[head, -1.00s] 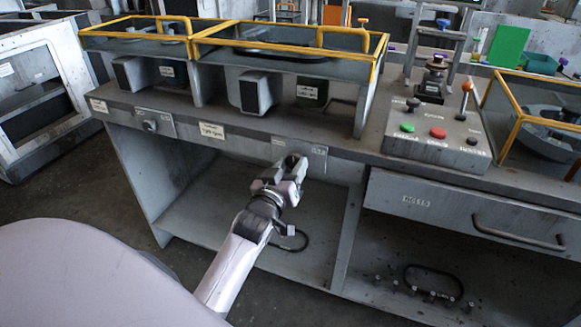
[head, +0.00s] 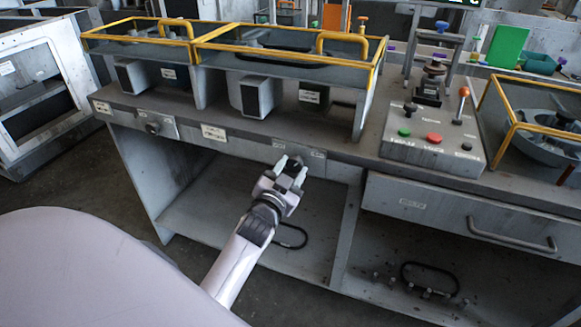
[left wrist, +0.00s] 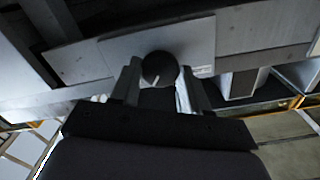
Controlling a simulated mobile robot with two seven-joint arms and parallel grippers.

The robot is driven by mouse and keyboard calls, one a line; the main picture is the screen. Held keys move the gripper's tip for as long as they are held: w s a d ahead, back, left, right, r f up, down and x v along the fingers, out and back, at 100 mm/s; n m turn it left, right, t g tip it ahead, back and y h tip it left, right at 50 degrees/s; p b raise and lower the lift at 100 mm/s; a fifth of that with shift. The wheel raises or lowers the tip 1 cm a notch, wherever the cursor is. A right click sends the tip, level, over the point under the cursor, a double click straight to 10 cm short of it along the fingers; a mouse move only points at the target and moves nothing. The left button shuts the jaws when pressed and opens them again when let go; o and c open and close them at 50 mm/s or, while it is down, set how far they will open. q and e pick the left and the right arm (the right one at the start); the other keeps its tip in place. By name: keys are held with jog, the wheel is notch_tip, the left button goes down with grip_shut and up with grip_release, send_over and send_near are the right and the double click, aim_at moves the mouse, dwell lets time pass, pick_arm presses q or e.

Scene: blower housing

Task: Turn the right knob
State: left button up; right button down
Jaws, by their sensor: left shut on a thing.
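The right knob (left wrist: 160,68) is round and dark with a pale mark. It sits on a grey metal plate (left wrist: 202,42) on the bench front. My left gripper (head: 290,163) is at this plate, its two fingers pointing toward the bench. In the left wrist view the fingers (left wrist: 158,85) stand on either side of the knob, and the gripper is shut on it. In the head view the knob is mostly hidden by the fingers. The left knob (head: 152,127) sits on its own plate further left, untouched. My right gripper is not in view.
Yellow-framed guarded housings (head: 285,50) stand on the bench top. A control box (head: 432,140) with buttons and a lever is to the right, above a drawer with a bar handle (head: 512,238). Below the plate is an open shelf (head: 240,225) with a black loop (head: 290,238).

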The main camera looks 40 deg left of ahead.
pick_arm(q)
jog(key=shift+r+m, duration=0.1)
jog(key=shift+m, duration=2.1)
jog(key=o, duration=1.1)
jog(key=shift+c, duration=0.2)
